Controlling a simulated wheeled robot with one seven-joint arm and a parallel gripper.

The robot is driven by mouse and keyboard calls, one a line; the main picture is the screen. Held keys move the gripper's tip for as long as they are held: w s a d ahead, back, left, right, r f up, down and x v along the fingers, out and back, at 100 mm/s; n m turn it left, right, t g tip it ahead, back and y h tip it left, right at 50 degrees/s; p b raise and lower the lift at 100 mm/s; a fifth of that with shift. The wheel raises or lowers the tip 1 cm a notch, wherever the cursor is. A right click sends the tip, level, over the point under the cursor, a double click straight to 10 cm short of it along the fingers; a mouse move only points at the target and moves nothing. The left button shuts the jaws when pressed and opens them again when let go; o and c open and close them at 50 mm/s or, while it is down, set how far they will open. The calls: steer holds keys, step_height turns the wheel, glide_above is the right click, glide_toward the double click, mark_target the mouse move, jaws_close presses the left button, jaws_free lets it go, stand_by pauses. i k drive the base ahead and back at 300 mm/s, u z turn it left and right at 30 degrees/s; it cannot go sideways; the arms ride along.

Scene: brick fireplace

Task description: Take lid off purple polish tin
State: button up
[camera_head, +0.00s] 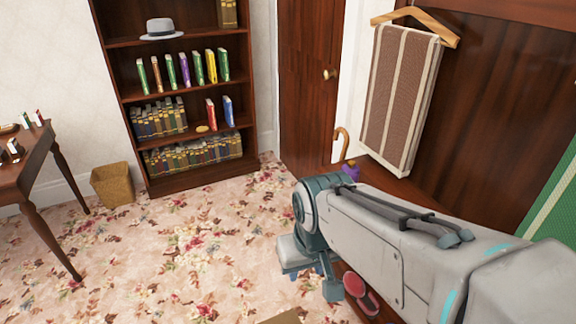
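My gripper (312,280) hangs pointing down at the end of my arm, above the floor edge of the flowered carpet. Its fingertips are partly hidden, and I cannot tell whether it is open or shut. A small purple object (350,170) shows just above my arm, below the curved wooden cane handle; its lower part is hidden by the arm. I cannot tell whether it is the polish tin, and no lid can be made out. A round pinkish-red object (355,283) lies just right of my gripper, partly hidden by my arm.
A bookcase (190,185) with books and a grey hat (161,29) stands at the back. A wooden table (38,160) is at left, beside a wicker basket (113,184). A striped cloth (400,95) hangs at right. The carpet (160,255) is mostly clear.

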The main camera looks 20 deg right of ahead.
mark_target(350, 168)
steer(key=u, duration=0.5)
steer(key=k, duration=0.7)
steer(key=u, duration=0.45)
steer(key=i, duration=1.4)
steer(key=z, duration=1)
steer(key=i, duration=1.1)
steer(key=z, duration=1.65)
steer(key=i, duration=0.45)
steer(key=z, duration=0.4)
